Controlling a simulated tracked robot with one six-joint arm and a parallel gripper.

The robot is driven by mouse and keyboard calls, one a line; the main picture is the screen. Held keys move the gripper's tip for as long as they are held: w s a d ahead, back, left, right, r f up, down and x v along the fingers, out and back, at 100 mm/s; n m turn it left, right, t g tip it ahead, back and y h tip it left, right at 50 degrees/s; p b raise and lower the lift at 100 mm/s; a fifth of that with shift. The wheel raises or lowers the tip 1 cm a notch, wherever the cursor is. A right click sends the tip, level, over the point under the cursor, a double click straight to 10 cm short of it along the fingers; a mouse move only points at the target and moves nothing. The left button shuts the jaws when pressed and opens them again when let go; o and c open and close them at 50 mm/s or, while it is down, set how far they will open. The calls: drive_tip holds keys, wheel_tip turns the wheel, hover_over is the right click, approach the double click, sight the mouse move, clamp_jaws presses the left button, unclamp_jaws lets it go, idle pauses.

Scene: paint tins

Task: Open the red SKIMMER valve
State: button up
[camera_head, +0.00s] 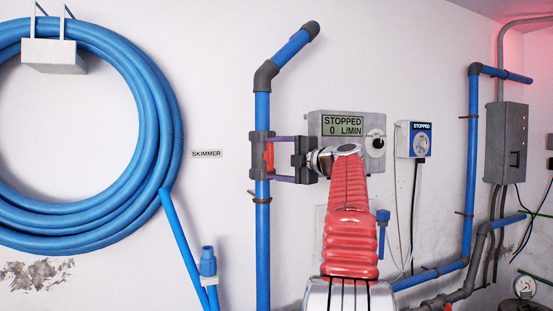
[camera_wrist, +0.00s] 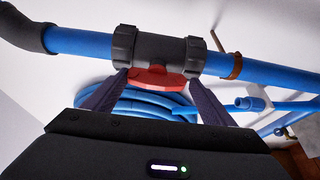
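The red valve handle (camera_head: 268,156) sits on a grey valve body (camera_head: 257,145) in the vertical blue pipe, right of the SKIMMER label (camera_head: 206,153). The handle lies lengthwise along the pipe. My gripper (camera_head: 275,159) reaches in from the right, with one finger above and one below the handle. In the wrist view, my gripper (camera_wrist: 156,77) has its fingers wide apart, with the red handle (camera_wrist: 157,79) between the tips. The fingertips are close to the handle's ends; I cannot tell whether they touch. The handle's far side is hidden.
A grey meter box (camera_head: 343,124) behind my arm reads STOPPED, 0 L/MIN. A small controller (camera_head: 412,139) also reads STOPPED. A coiled blue hose (camera_head: 150,85) hangs at left. More pipes (camera_head: 472,150) and a grey box (camera_head: 506,143) stand at right. The wall around the label is clear.

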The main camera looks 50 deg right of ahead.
drive_tip(key=shift+o, duration=1)
drive_tip(key=shift+r, duration=0.1)
drive_tip(key=s+a, duration=0.2)
drive_tip(key=s, duration=1.1)
drive_tip(key=shift+s, duration=0.35)
